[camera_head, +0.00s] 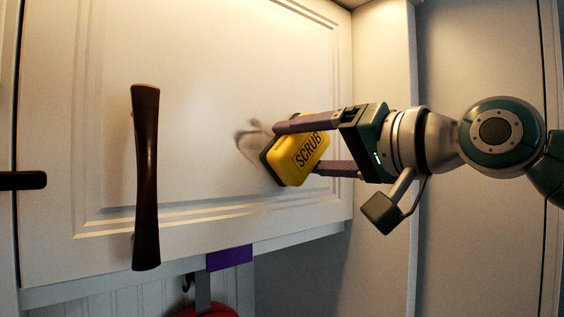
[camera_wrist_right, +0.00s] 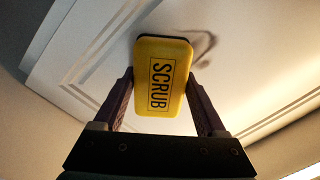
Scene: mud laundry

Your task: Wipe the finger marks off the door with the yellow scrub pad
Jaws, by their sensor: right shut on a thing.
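The yellow scrub pad (camera_head: 299,158) has a dark scouring side and black "SCRUB" lettering. My right gripper (camera_head: 309,146) is shut on it, one finger on each side, and holds it with the dark side toward the white door (camera_head: 215,120). The pad is at or very near the door's panel; I cannot tell whether it touches. Dark, looping marks (camera_head: 252,138) show on the panel just left of the pad. In the right wrist view the pad (camera_wrist_right: 163,78) sits between the fingers, and marks (camera_wrist_right: 205,46) show beside it. My left gripper is not in view.
A dark wooden handle (camera_head: 146,180) stands out from the door's left part. A purple piece (camera_head: 229,258) is at the door's lower edge, with a dark hook and a red object (camera_head: 208,311) below. A side wall stands close on the right.

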